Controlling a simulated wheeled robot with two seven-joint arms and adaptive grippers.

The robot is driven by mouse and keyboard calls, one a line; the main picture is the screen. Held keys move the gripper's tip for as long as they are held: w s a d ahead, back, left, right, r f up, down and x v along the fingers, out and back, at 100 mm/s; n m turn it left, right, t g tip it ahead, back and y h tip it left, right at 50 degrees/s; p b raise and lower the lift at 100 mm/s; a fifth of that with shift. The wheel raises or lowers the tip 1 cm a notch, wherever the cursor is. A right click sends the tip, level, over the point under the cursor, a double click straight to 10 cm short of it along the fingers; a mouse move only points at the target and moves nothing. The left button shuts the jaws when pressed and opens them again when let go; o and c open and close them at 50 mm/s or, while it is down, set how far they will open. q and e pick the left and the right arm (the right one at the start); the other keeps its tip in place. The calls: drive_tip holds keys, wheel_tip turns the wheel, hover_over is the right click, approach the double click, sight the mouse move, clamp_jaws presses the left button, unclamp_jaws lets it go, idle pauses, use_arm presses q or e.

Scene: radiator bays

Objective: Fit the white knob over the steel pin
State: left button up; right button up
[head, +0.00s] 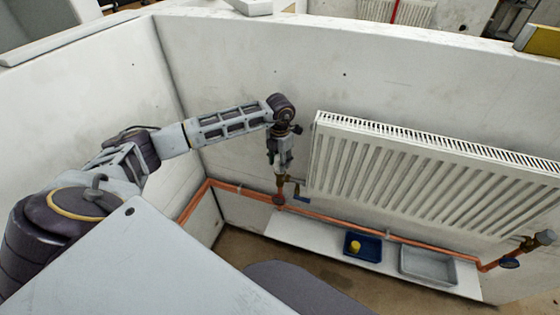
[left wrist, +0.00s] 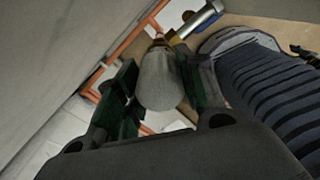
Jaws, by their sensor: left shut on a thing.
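My left gripper (head: 281,168) points down beside the radiator's lower left corner, just above the brass valve (head: 280,184) on the copper pipe. In the left wrist view my left gripper (left wrist: 158,92) is shut on the white knob (left wrist: 159,82), which looks pale grey there. The knob's far end lines up with a brass fitting (left wrist: 160,42) and looks close to it. I cannot tell whether they touch. The steel pin is not visible; the knob or the fingers may hide it. In the head view the knob is too small to make out. My right gripper is not in view.
The white radiator (head: 430,175) hangs close to the right of my left gripper. Copper pipe (head: 340,223) runs below it. A blue tray (head: 373,256) holding a yellow object (head: 355,246) and a grey tray (head: 428,278) stand on a white board (head: 300,234).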

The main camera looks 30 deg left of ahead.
use_arm(q)
drive_tip(key=shift+f+b, duration=0.3)
idle(0.5)
idle(0.3)
drive_tip(key=o, duration=1.2)
drive_tip(key=shift+c, duration=0.2)
drive_tip(key=shift+o, duration=0.3)
drive_tip(key=o, duration=0.4)
drive_tip(key=shift+r, duration=0.2)
drive_tip(key=shift+r+p, duration=0.9)
drive_tip(key=shift+r, duration=0.45)
drive_tip(key=shift+r+p, duration=1.5)
drive_tip(key=shift+r, duration=1.35)
